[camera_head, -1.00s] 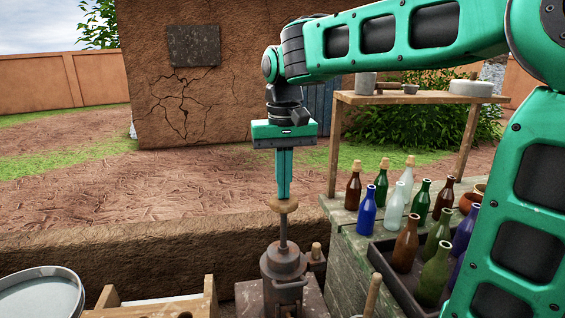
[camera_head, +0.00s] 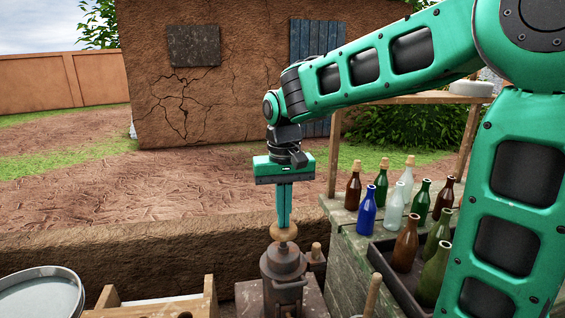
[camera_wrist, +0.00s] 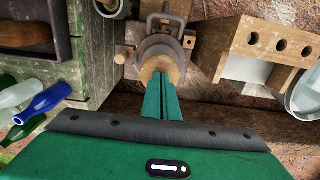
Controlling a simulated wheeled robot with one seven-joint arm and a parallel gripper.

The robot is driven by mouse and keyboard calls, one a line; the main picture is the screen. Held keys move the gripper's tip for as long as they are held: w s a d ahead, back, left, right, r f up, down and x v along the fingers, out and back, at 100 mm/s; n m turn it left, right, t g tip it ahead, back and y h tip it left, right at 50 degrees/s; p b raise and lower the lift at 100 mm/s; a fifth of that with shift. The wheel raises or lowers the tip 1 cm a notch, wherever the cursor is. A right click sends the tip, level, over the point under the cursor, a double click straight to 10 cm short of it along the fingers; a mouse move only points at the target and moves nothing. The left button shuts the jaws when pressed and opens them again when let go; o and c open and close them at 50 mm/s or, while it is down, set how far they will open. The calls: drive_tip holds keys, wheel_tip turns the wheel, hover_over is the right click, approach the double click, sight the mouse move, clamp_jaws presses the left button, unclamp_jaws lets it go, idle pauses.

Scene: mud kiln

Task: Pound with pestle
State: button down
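The pestle (camera_head: 284,232) has a round wooden knob on top of a dark metal rod. It stands upright in the dark metal mortar (camera_head: 284,266), and only a short piece of rod shows above the mortar's top. My gripper (camera_head: 284,222) points straight down with its two green fingers close together at the knob. In the wrist view the finger ends reach the wooden knob (camera_wrist: 158,68), with the mortar (camera_wrist: 172,49) around and beyond it. The inside of the mortar and the pestle's lower end are hidden.
A wooden bench (camera_head: 345,265) with a crate of bottles (camera_head: 405,243) and several more bottles stands close at right. A wooden rack (camera_head: 205,306) and a round metal basin (camera_head: 40,295) are at lower left. Open ground lies behind.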

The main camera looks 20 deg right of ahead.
wheel_tip(320, 180, up, 18)
idle(0.8)
drive_tip(key=shift+f, duration=0.1)
drive_tip(key=shift+f, duration=9.05)
wheel_tip(320, 180, up, 18)
